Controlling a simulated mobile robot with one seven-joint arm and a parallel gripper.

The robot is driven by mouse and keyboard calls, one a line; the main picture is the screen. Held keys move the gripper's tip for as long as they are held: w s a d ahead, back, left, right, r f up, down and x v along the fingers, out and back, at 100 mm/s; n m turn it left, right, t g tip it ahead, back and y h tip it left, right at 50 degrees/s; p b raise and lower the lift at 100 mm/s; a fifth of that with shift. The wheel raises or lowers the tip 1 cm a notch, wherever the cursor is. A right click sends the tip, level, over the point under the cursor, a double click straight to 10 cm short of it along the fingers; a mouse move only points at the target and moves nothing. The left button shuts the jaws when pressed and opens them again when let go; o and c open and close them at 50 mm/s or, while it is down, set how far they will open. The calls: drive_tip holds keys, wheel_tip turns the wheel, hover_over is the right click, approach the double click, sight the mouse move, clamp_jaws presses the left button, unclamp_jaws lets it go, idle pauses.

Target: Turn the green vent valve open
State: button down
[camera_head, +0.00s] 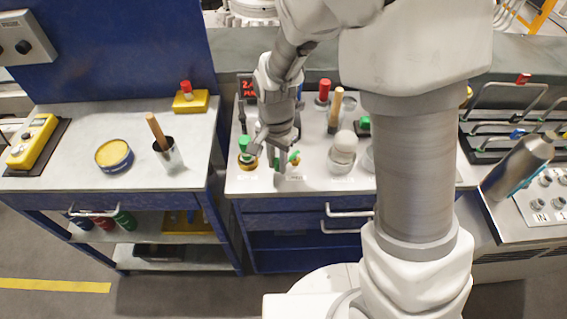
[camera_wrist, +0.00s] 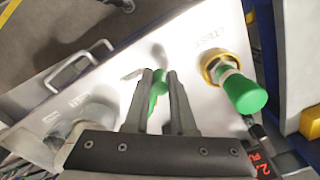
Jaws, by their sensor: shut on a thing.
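The green valve handle (camera_wrist: 156,90) shows between the two fingers in the wrist view. My gripper (camera_wrist: 160,76) is shut on this handle.
A larger green knob on a yellow ring (camera_wrist: 245,92) stands close to the right in the wrist view, beside a TEST label; in the head view this green knob (camera_head: 245,143) is left of my gripper.

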drive_tip(key=w+m+p, duration=0.1)
drive_tip(key=m, duration=0.1)
drive_tip(key=w+a+m, duration=0.1)
drive_tip(key=m, duration=0.1)
drive_tip(key=shift+w+a+r+m+p, duration=0.1)
drive_tip(key=shift+a+r+m+p, duration=0.1)
drive_tip(key=shift+m+p, duration=0.15)
drive_tip(key=shift+w+a+f+m+p, duration=0.1)
drive_tip(key=shift+w+m+p, duration=0.5)
drive_tip(key=shift+m, duration=0.45)
drive_tip(key=shift+w+a+m+p, duration=0.1)
drive_tip(key=shift+w+m+p, duration=0.4)
drive_tip(key=shift+m, duration=0.5)
drive_tip(key=c, duration=0.8)
unclamp_jaws()
drive_tip(key=shift+o, duration=0.2)
wheel_tip(320, 180, up, 17)
drive_tip(key=p, duration=0.1)
drive_tip(key=shift+d+r, duration=0.1)
drive_tip(key=shift+r, duration=0.1)
